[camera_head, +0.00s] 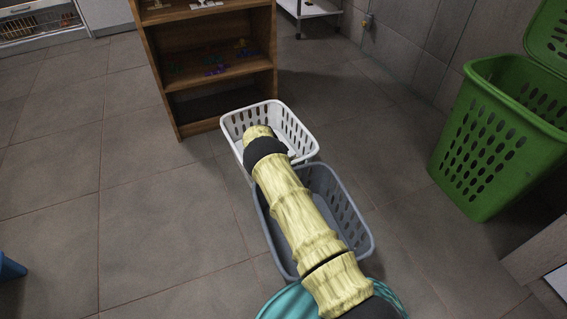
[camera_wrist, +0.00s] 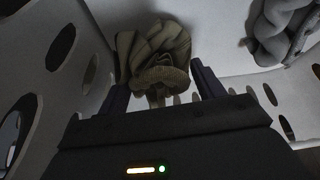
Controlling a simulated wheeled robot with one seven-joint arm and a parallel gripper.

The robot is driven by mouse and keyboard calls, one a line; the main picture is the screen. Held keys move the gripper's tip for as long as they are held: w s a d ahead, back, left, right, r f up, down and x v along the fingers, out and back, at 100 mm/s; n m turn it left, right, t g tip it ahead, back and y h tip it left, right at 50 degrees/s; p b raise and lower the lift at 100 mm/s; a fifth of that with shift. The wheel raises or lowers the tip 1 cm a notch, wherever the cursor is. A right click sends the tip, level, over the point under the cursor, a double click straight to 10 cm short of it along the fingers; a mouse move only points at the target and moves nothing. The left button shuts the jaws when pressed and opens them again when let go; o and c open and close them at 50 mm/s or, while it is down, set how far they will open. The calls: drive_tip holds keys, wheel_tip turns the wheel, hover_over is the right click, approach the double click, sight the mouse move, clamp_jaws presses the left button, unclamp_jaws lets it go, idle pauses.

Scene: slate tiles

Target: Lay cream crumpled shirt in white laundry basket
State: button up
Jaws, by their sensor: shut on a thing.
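The white laundry basket (camera_head: 293,127) stands on the tiled floor by the wooden shelf. My arm reaches down into it and hides my gripper in the head view. In the wrist view the basket's pale, holed walls (camera_wrist: 32,75) surround my gripper (camera_wrist: 160,88). The cream crumpled shirt (camera_wrist: 153,50) looks tan in the shade there. It is bunched between the two dark fingers, which are shut on it. It is close to the basket's inside; whether it touches the bottom I cannot tell.
A grey crumpled cloth (camera_wrist: 283,32) lies in the white basket, right of the shirt. A grey-blue basket (camera_head: 357,232) stands in front, under my arm. A green hamper (camera_head: 480,150) with a raised lid stands right. A wooden shelf (camera_head: 215,88) is behind.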

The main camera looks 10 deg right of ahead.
drive_tip(key=o, duration=1)
drive_tip(key=shift+r, duration=0.1)
drive_tip(key=shift+r+p, duration=0.5)
drive_tip(key=shift+p, duration=0.1)
drive_tip(key=p+v, duration=0.7)
drive_tip(key=v, duration=0.5)
